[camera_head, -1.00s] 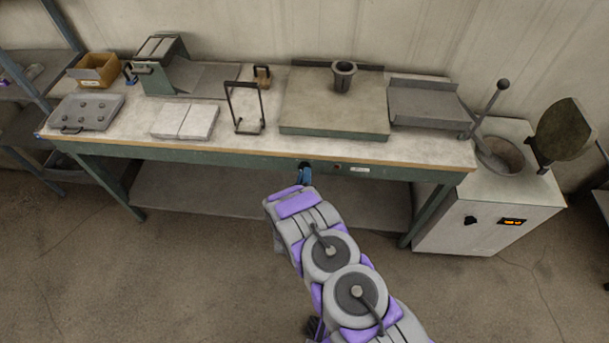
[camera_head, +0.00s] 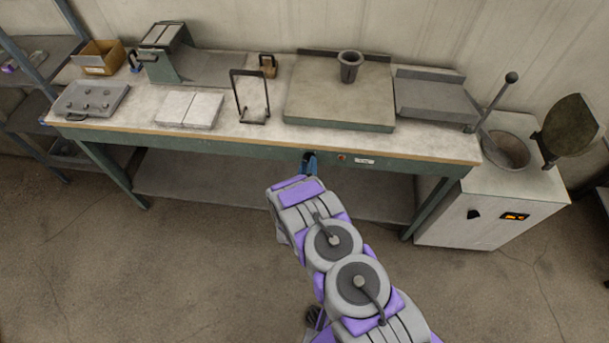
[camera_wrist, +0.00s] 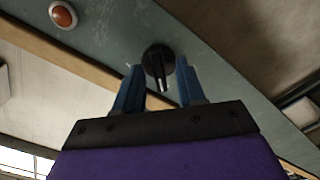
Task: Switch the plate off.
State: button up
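The plate (camera_head: 335,107) is a broad, flat grey slab on the workbench, with a small dark cup at its back right. A black round knob (camera_wrist: 158,60) with a raised grip bar sits on the green front rail below it. My gripper (camera_wrist: 158,68) points at the knob, its two blue fingers on either side of it. The fingers are apart, with gaps between them and the grip bar. In the head view my gripper (camera_head: 310,163) is at the rail and mostly covers the knob. A red-orange round lamp (camera_wrist: 63,14) is beside the knob; it also shows in the head view (camera_head: 341,157).
The bench's wooden edge (camera_head: 250,137) overhangs the rail. A wire stand (camera_head: 250,97), pale blocks (camera_head: 190,109) and a grey sloped tray (camera_head: 435,98) stand on top. A white furnace cabinet (camera_head: 490,210) is at the right. The floor in front is clear.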

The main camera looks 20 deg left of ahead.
jog(key=p+v, duration=0.2)
jog(key=v, duration=1.5)
jog(key=shift+a, duration=0.3)
jog(key=shift+f, duration=0.15)
